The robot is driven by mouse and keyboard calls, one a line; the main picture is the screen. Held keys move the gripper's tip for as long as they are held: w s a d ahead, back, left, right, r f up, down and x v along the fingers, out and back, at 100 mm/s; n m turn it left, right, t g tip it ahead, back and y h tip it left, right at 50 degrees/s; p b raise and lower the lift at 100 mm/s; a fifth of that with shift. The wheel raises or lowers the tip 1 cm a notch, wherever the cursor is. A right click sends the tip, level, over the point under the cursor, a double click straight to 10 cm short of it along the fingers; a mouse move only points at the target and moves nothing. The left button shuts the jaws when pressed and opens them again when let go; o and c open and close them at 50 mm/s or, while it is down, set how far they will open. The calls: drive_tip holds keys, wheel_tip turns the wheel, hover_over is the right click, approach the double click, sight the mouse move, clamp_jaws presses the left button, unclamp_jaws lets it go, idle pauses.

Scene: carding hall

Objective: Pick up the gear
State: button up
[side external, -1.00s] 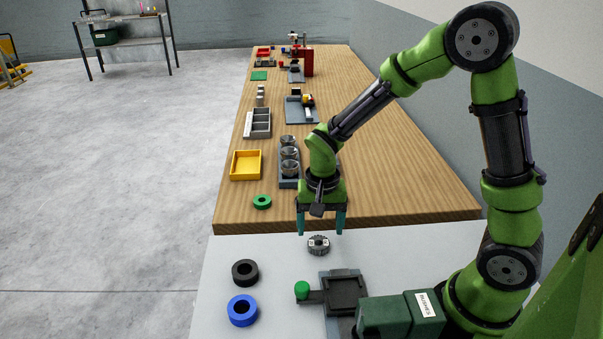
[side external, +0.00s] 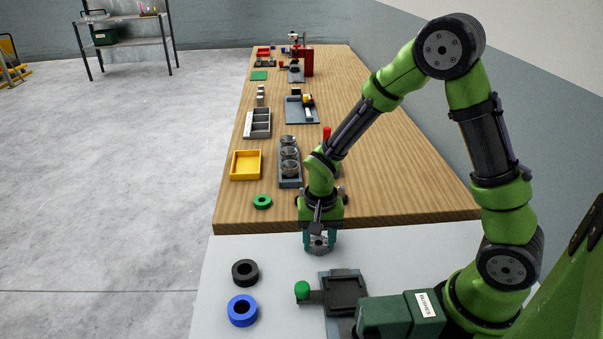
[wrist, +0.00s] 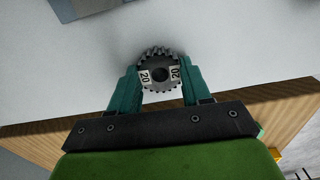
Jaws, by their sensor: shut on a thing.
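The gear (side external: 318,244) is a small grey metal toothed wheel on the white table top, near the edge of the wooden bench. In the wrist view the gear (wrist: 160,56) shows a dark centre hole and two white labels reading 20. My gripper (side external: 319,246) has come down around it. In the wrist view the two teal fingers of my gripper (wrist: 160,78) are closed against opposite sides of the gear. I cannot tell whether the gear is clear of the table.
A black ring (side external: 245,273) and a blue ring (side external: 243,311) lie to the left on the white table. A dark grey fixture with a green knob (side external: 302,290) stands in front. A green ring (side external: 262,202), a yellow tray (side external: 246,165) and a rack of metal cups (side external: 290,168) are on the bench.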

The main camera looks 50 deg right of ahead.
drive_tip(key=shift+r, duration=0.1)
wheel_tip(320, 180, up, 8)
drive_tip(key=shift+m, duration=0.3)
drive_tip(key=w+d, duration=0.3)
drive_tip(key=w, duration=0.1)
drive_tip(key=w+d+r, duration=0.1)
drive_tip(key=w+d, duration=0.2)
drive_tip(key=w, duration=0.2)
drive_tip(key=w+d+r, duration=0.1)
drive_tip(key=w+d, duration=0.3)
drive_tip(key=shift+w+r, duration=0.1)
drive_tip(key=shift+w, duration=0.25)
drive_tip(key=shift+w+r, duration=0.15)
drive_tip(key=shift+r, duration=0.15)
drive_tip(key=shift+f, duration=2.7)
drive_tip(key=shift+f, duration=1.95)
